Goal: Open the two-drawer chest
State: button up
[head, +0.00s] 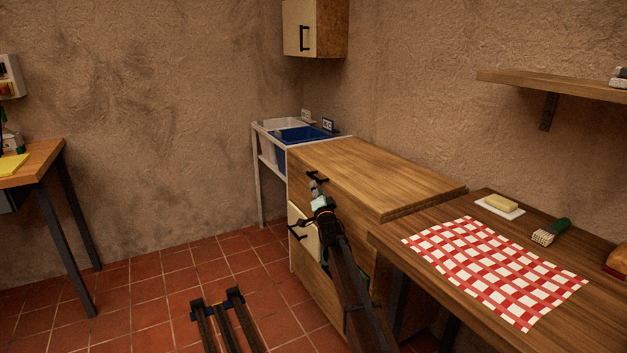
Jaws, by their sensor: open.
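The two-drawer chest (385,172) is a wooden cabinet standing in the middle right of the head view, its front turned to the left. A dark upper handle (313,175) is near the top of the front. A second dark handle (297,234) is lower, by a cream drawer front (303,217). My gripper (318,187) is open, in front of the chest just below the upper handle. I cannot tell whether it touches that handle. My arm hides much of the chest's front, and I cannot tell if either drawer is pulled out.
A table (480,284) with a checked cloth (490,265) stands close on the right. Behind the chest, a white stand (256,165) holds a blue bin (300,135). A wall cabinet (314,27) hangs above. The tiled floor left of the chest is mostly clear.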

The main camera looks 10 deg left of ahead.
aim_at(313, 176)
jog(key=x, duration=0.7)
jog(key=shift+w+a+r, duration=0.1)
jog(key=shift+w+a, duration=0.05)
jog(key=shift+w, duration=0.2)
grip_shut()
